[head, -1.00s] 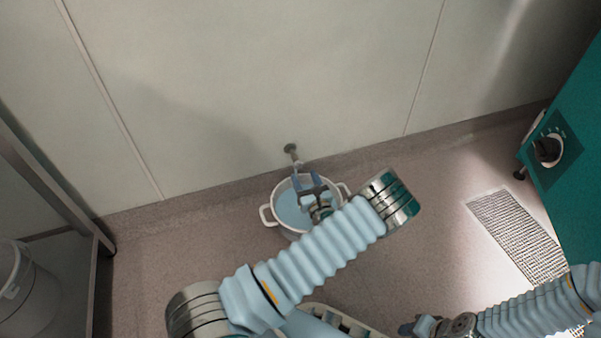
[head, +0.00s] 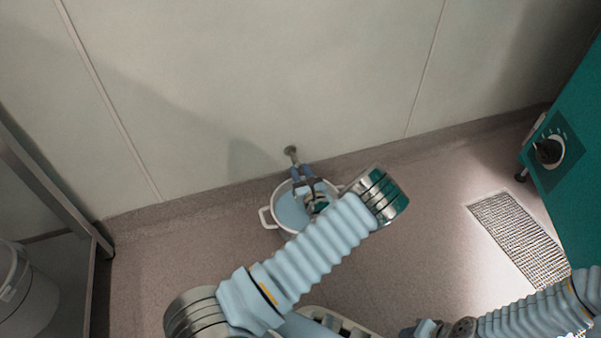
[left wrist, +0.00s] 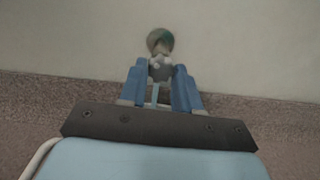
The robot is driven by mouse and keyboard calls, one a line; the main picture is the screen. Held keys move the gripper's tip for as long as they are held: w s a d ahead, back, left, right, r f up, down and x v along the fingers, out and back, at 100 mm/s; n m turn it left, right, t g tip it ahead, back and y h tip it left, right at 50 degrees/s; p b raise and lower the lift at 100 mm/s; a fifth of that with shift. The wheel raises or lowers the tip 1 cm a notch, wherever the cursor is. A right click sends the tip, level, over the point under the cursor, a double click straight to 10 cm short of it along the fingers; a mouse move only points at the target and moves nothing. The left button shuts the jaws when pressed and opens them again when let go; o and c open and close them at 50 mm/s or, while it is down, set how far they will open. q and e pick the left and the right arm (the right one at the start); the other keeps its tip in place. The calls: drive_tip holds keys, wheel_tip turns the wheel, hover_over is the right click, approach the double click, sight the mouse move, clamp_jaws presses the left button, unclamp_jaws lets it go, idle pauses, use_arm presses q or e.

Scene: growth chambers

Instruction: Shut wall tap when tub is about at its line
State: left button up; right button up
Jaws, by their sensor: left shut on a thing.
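The wall tap (head: 291,151) sticks out of the wall just above the floor; its round wall plate and grey body also show in the left wrist view (left wrist: 160,67). My left gripper (head: 302,172) has its blue fingers on either side of the tap and is shut on it; the fingers show in the left wrist view (left wrist: 160,80). A thin pale blue stream (left wrist: 155,95) shows between the fingers. The white two-handled tub (head: 265,216) stands below, holding pale blue water (head: 290,211). My left forearm hides its right part. I cannot make out its line. My right gripper (head: 424,327) is low, partly cut off.
A teal cabinet with a black dial (head: 549,151) stands at the right. A metal floor grate (head: 515,228) lies before it. A metal frame (head: 50,185) and a pale bucket (head: 25,295) are at the left. Bare floor lies either side of the tub.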

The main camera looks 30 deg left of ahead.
use_arm(q)
drive_tip(key=m+p, duration=0.2)
drive_tip(key=m, duration=0.1)
drive_tip(key=shift+s+m+p, duration=0.1)
drive_tip(key=shift+m+p, duration=0.6)
drive_tip(key=shift+m, duration=1.4)
drive_tip(key=o, duration=1.1)
drive_tip(key=shift+c, duration=0.2)
drive_tip(key=p+v, duration=0.2)
drive_tip(key=v, duration=1.1)
drive_tip(key=shift+s+d, duration=0.2)
drive_tip(key=shift+s, duration=0.05)
